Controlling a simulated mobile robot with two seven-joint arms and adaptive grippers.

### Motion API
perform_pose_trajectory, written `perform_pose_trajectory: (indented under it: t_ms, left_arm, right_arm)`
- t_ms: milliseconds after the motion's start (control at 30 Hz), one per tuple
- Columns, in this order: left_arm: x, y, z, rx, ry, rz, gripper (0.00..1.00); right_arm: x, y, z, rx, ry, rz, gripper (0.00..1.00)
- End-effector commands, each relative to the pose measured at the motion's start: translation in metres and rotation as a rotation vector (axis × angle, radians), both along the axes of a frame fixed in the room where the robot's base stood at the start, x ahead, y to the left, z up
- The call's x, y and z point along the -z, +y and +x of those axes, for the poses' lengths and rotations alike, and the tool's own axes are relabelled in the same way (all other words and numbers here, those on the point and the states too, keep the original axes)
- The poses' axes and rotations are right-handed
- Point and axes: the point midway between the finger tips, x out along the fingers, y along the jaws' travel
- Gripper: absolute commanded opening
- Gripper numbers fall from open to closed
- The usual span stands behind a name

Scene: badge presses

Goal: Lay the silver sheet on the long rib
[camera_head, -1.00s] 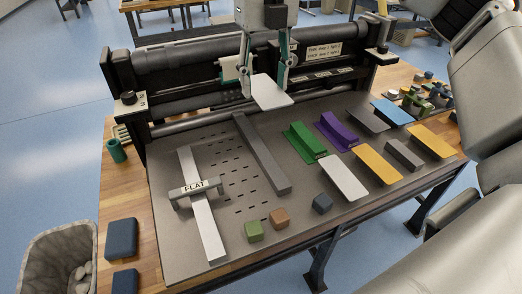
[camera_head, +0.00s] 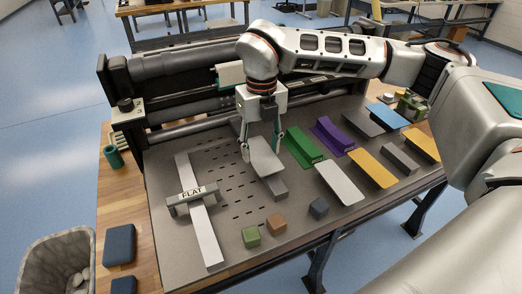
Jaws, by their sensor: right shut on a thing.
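The long rib (camera_head: 279,190) is a dark grey bar lying on the perforated plate; its near end shows, and its middle is hidden. My right gripper (camera_head: 262,148) is over the rib, shut on the silver sheet (camera_head: 265,158), a thin grey-white plate gripped by its two long edges. The sheet lies roughly along the rib and covers its middle. I cannot tell whether it touches the rib or hovers just above it. Another pale sheet (camera_head: 341,182) lies flat on the plate to the right. My left gripper is not in view.
Green (camera_head: 301,147) and purple (camera_head: 333,134) ribs stand right of the long rib, with yellow, grey and blue sheets beyond. Small green (camera_head: 251,236), brown (camera_head: 277,224) and dark (camera_head: 319,208) blocks sit in front.

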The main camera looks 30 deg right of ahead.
Motion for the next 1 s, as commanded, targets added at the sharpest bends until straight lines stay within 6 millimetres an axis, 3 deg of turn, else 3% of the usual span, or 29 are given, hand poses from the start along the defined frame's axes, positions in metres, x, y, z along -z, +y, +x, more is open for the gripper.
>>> perform_pose_trajectory:
  t_ms: [100, 467, 500, 567, 1000]
  left_arm:
    - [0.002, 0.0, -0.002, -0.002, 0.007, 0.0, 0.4]
    - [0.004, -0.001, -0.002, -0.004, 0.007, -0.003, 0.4]
    - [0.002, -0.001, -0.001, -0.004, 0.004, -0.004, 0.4]
    - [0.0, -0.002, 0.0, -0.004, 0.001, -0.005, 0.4]
    - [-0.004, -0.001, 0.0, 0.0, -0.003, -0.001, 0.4]
  right_arm:
    - [0.013, 0.0, -0.001, -0.001, 0.002, 0.001, 0.24]
    - [0.018, 0.0, 0.0, 0.0, 0.0, 0.0, 0.24]
    - [0.018, 0.0, 0.0, 0.0, 0.0, 0.0, 0.52]
    - [0.017, 0.0, 0.0, 0.0, 0.001, 0.0, 0.64]
    - [0.01, 0.0, 0.0, 0.0, -0.002, 0.001, 0.64]
